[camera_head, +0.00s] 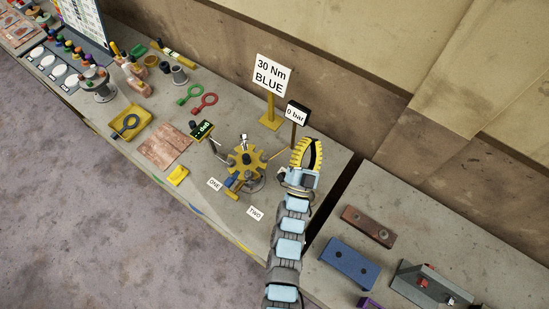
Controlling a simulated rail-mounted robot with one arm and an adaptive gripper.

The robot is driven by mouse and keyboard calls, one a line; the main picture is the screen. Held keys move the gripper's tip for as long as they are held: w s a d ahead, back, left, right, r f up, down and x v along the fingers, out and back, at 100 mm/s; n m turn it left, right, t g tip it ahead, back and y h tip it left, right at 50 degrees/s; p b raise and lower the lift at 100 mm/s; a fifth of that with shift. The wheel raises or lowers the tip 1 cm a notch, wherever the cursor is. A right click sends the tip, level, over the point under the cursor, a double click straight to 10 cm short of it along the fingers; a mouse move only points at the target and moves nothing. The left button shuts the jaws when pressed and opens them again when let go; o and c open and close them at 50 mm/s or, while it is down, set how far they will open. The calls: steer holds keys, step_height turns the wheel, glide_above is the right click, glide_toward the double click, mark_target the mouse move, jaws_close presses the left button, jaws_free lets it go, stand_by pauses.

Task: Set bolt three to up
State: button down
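No label reading three can be made out; a white patch beside my gripper is mostly hidden. A small silver upright part (243,140) shows at the flange's back edge. I cannot tell which bolt is three or its setting. My gripper (312,142), with yellow ridged fingers, is right of the flange, apart from it. Its finger opening is unclear.
A "30 Nm BLUE" sign (271,75) and a "0 bar" gauge (297,114) stand behind. A small green-lit display (203,129) is left. A second bench (390,207) holds blocks, across a dark gap.

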steer(key=w+d+f+m+g+y+b, duration=0.1)
steer(key=w+d+f+m+g+y, duration=0.4)
steer(key=w+f, duration=0.75)
steer(key=m+g+y+b, duration=0.3)
steer(key=m+g+y, duration=0.3)
steer(key=g+y, duration=0.8)
glide_toward(264, 161)
step_height(264, 161, down, 4)
steer(key=w+a+g+h, duration=0.1)
steer(key=w+a, duration=0.1)
steer(key=a, duration=0.1)
steer(key=shift+w+a, duration=0.15)
steer(key=shift+a, duration=0.5)
